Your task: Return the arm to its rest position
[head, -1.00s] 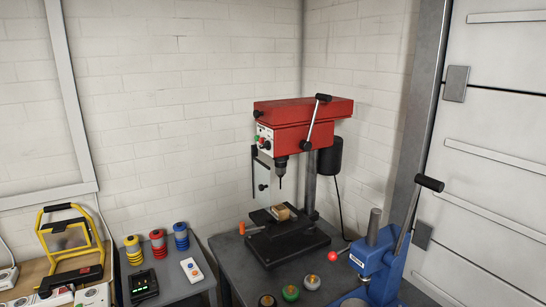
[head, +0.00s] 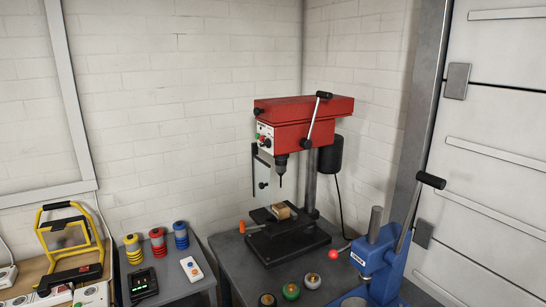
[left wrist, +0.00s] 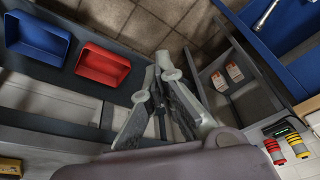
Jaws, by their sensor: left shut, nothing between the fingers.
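My left gripper (left wrist: 160,70) shows in the left wrist view, its grey fingers reaching up through the middle of the picture. It is shut with nothing in it. The fingers hang over a dark ledge and tiled floor and appear clear of the objects around. The head view shows neither of my grippers nor my arms. My right gripper is not in view.
A red drill press (head: 305,125) and blue arbor press (head: 372,262) stand on the grey bench. Spools (head: 158,243) and a meter (head: 143,283) sit left. In the left wrist view are a blue bin (left wrist: 37,40), red bin (left wrist: 102,65) and grey open-topped compartment (left wrist: 250,105).

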